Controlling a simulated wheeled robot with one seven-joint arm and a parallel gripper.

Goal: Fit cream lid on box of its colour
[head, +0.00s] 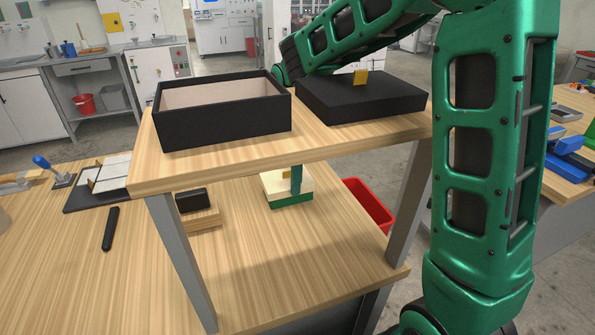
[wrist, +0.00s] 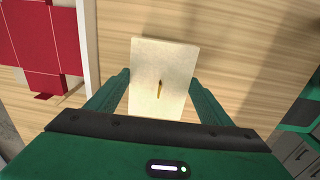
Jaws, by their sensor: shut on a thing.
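The cream lid (wrist: 150,60), a flat pale rectangle with a small yellow tab, lies between my gripper's (wrist: 160,78) two green fingers in the wrist view. My gripper is shut on the lid across its width. In the head view the cream lid (head: 272,185) is below the raised wooden shelf, with one green finger (head: 296,180) at its front side. A green strip shows under it; I cannot tell what it is. The shelf hides the rest of my gripper. I see no clearly cream box; an open black box (head: 225,125) with a pale inside stands on the shelf.
A black lid (head: 360,100) with a yellow tab lies right of the black box. The shelf (head: 210,165) and its grey legs (head: 182,260) stand over the lower table. A small black block (head: 192,200) is on wood at left. A red bin (head: 368,205) stands beyond the table edge.

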